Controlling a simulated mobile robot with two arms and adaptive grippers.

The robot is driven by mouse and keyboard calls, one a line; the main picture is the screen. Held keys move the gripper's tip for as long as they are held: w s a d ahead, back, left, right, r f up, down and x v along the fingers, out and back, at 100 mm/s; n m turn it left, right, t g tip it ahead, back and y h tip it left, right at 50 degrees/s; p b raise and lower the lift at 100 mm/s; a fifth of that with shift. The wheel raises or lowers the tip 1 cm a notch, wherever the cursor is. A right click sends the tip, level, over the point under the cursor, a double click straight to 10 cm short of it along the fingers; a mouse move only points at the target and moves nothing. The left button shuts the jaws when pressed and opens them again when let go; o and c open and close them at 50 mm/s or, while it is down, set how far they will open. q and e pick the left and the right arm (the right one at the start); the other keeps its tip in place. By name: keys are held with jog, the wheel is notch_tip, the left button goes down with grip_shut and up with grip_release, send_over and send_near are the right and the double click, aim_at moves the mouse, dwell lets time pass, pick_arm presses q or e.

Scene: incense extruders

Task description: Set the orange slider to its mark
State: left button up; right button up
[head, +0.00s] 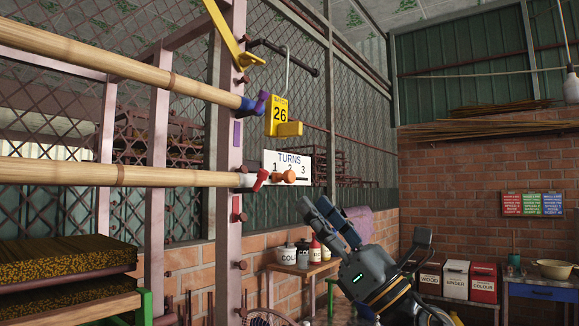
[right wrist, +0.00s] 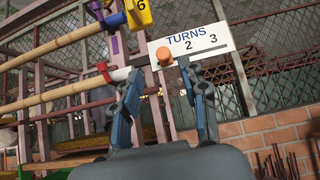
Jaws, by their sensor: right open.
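The orange slider (head: 289,176) is a round knob on the white TURNS plate (head: 268,157) with numbers 1, 2 and 3. In the head view its end shows below the 2. In the right wrist view the slider (right wrist: 165,56) covers the place left of the 2, where the 1 is hidden. My right gripper (head: 316,204) is open and empty, below and right of the plate, pointing up toward it. In the right wrist view the slider appears between the fingertips, apart from them. My left gripper is out of view.
Two bamboo poles (head: 130,172) run in from the left to a pinkish post (head: 229,215). A table with pots (head: 286,254) and labelled bins (head: 456,280) stand behind.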

aim_at(293, 179)
jog(key=p+x, duration=0.2)
jog(key=x, duration=0.6)
jog(key=shift+w+d+p, duration=0.1)
jog(key=shift+w+p, duration=0.05)
jog(key=shift+p, duration=0.15)
jog(key=shift+w+a+r, duration=0.25)
jog(key=shift+a, duration=0.05)
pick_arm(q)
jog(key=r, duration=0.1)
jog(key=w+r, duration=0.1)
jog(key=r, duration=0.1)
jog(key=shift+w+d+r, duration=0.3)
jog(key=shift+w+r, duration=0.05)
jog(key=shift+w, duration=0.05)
pick_arm(e)
grip_shut()
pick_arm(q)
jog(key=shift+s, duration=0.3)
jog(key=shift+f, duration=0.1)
